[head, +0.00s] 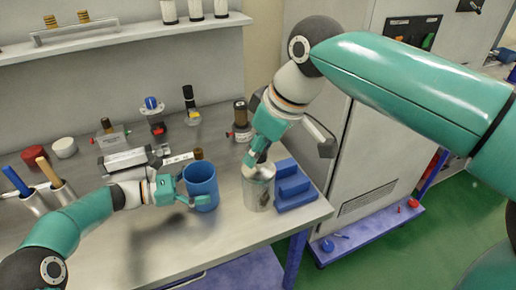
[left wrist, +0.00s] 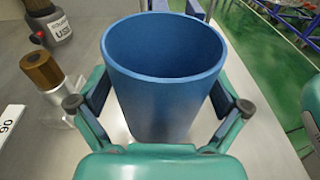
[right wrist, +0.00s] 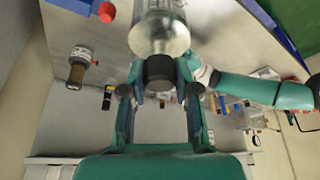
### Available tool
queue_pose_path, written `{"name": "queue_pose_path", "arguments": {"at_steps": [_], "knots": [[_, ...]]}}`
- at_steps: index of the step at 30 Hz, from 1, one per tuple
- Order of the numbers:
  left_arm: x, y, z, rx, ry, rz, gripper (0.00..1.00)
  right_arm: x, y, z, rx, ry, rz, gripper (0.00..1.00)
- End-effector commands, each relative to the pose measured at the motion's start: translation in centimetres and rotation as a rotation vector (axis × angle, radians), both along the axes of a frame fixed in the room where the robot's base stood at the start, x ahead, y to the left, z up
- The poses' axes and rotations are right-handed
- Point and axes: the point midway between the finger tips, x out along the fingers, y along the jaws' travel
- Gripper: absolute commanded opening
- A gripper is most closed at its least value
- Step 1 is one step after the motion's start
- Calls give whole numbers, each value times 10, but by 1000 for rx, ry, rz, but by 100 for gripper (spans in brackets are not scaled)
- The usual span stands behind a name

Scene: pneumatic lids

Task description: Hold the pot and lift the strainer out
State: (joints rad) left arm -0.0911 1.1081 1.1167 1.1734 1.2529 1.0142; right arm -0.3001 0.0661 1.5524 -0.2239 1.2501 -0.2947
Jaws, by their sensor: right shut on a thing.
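The blue pot (head: 201,190) stands on the bench, and its visible inside looks empty in the left wrist view (left wrist: 165,65). My left gripper (head: 181,190) has its fingers on either side of the pot, with slim gaps low down between the pads and the wall. A silvery metal cylinder with a black knob, apparently the strainer (head: 258,190), is upright to the right of the pot. My right gripper (right wrist: 161,75) is shut on its black knob (right wrist: 160,70) from above. I cannot tell whether the cylinder's bottom touches the bench.
A blue stepped block (head: 294,190) sits just right of the cylinder, near the bench's right edge. Several small fittings (head: 153,106) stand along the back. Tools in metal cups (head: 62,195) and a red lid (head: 33,151) are at the left. The bench front is mostly clear.

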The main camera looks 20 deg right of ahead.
Motion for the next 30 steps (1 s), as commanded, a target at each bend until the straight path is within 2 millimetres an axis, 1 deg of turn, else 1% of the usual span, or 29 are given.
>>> {"name": "queue_pose_path", "arguments": {"at_steps": [7, 11, 14, 21, 24, 27, 30], "knots": [[1, 2, 3, -2, -3, 1, 100, 0, 0, 1, 1, -1, 0, 0], [2, 13, 5, -3, -3, 2, 100, 0, 0, 1, 1, -1, 0, 0], [3, 29, 7, -3, -4, 4, 100, 0, 0, 1, 1, -1, 0, 0], [6, 77, 13, -2, -3, 4, 100, 0, 0, 1, 1, -1, 0, 0], [6, 94, 15, -2, -1, 3, 100, 0, 0, 1, 1, -1, 0, 0], [7, 108, 16, -1, -2, 2, 100, 0, 0, 1, 1, -1, 0, 0], [7, 115, 18, -1, -1, 1, 100, 0, 0, 1, 1, -1, 0, 0]]}}
